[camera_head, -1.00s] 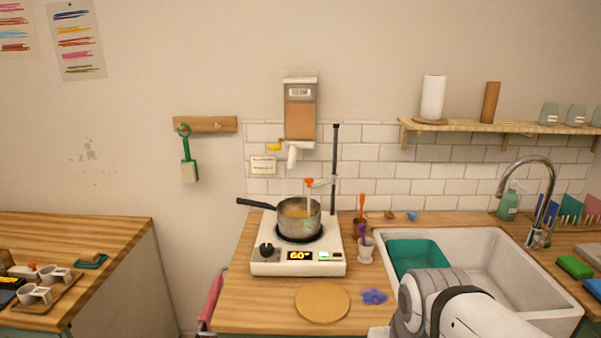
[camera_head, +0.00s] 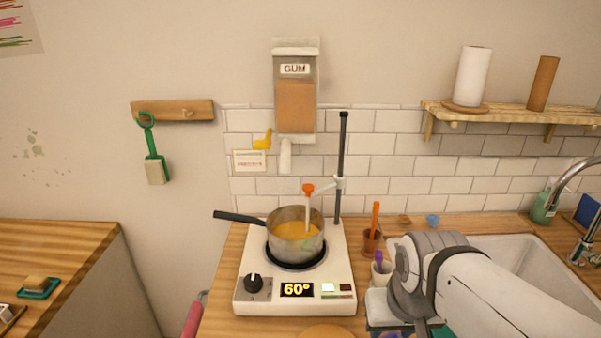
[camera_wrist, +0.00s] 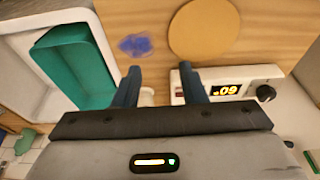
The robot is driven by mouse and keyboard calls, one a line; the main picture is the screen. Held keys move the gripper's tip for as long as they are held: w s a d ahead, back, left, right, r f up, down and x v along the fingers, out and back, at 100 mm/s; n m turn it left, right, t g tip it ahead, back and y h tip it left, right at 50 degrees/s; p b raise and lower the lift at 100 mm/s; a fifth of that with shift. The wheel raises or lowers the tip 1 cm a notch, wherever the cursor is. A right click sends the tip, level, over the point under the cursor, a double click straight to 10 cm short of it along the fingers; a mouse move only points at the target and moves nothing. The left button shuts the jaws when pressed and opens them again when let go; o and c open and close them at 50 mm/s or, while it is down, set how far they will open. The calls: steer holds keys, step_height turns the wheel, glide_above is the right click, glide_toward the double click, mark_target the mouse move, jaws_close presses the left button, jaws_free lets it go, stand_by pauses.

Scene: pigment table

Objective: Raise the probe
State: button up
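The probe (camera_head: 308,209) is a thin pale rod with an orange top. It hangs from a clamp on a black upright stand (camera_head: 340,165), and its lower end is in the orange liquid of the steel pot (camera_head: 275,224). The pot sits on the white hotplate (camera_head: 256,305), whose display reads 60°. In the wrist view my gripper (camera_wrist: 162,85) has its two blue fingers spread apart with nothing between them; the hotplate (camera_wrist: 243,75) shows upside down beside the right finger. In the head view my arm is at lower right and the fingertips are hidden.
A cup with a purple tool (camera_head: 381,268) and a brown pot with an orange-handled tool (camera_head: 373,238) stand right of the hotplate. The gum dispenser (camera_head: 296,100) hangs above. The sink (camera_wrist: 40,60) holds a teal basin (camera_wrist: 80,65). A round board (camera_wrist: 205,28) lies on the counter.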

steer(key=shift+s+d, duration=0.1)
step_height(320, 180, up, 13)
steer(key=m+h+p, duration=0.3)
steer(key=m+p, duration=0.1)
steer(key=m, duration=0.5)
glide_above(308, 186)
steer(key=s+a, duration=0.2)
steer(key=a, duration=0.1)
steer(key=x, duration=0.4)
steer(key=p+x, duration=0.1)
steer(key=x, duration=0.1)
steer(key=shift+d+f, duration=0.2)
steer(key=shift+d, duration=0.3)
steer(key=shift+c, duration=0.4)
jaws_close()
steer(key=shift+r, duration=0.1)
